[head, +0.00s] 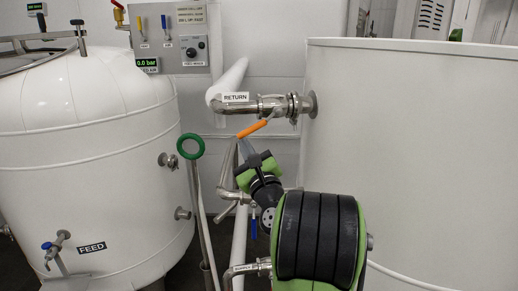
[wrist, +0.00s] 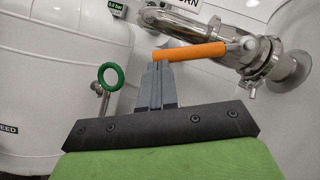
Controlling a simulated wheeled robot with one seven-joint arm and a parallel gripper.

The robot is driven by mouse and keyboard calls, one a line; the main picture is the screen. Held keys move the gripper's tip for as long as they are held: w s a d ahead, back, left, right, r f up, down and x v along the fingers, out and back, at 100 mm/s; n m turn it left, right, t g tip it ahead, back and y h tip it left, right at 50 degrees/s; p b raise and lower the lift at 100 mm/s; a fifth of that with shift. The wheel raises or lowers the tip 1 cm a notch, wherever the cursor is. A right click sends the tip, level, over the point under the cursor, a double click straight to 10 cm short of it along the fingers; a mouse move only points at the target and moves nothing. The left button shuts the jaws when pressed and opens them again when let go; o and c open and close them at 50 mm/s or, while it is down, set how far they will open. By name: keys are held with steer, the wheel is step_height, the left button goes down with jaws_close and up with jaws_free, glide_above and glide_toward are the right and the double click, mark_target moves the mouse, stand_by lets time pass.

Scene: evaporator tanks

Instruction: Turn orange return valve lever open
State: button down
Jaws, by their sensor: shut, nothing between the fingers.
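The orange return valve lever (head: 252,128) slants down and to the left from the valve on the steel pipe, just below the RETURN label (head: 236,97). In the wrist view the orange lever (wrist: 190,52) lies nearly level, its free end at the left. My gripper (head: 240,146) is shut and empty, its fingertips close to the lever's free end. In the wrist view the fingertips of my gripper (wrist: 157,64) overlap the area just under that end; I cannot tell whether they touch it.
A white FEED tank (head: 90,180) stands at the left and a large white tank (head: 420,150) at the right. A green ring handle (head: 190,146) stands left of my gripper. A control panel (head: 175,38) hangs behind. A blue handle (head: 253,221) shows low beside my arm.

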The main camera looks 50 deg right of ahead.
steer(key=shift+w+a+r+p, duration=0.25)
steer(key=shift+a+r+p, duration=0.05)
steer(key=shift+r+p, duration=0.55)
steer(key=shift+w+a+r+p, duration=0.2)
steer(key=shift+a+r+p, duration=0.15)
steer(key=shift+r+p, duration=0.45)
steer(key=shift+w+a+r+p, duration=0.25)
steer(key=shift+a+r+p, duration=0.05)
steer(key=shift+r+p, duration=0.55)
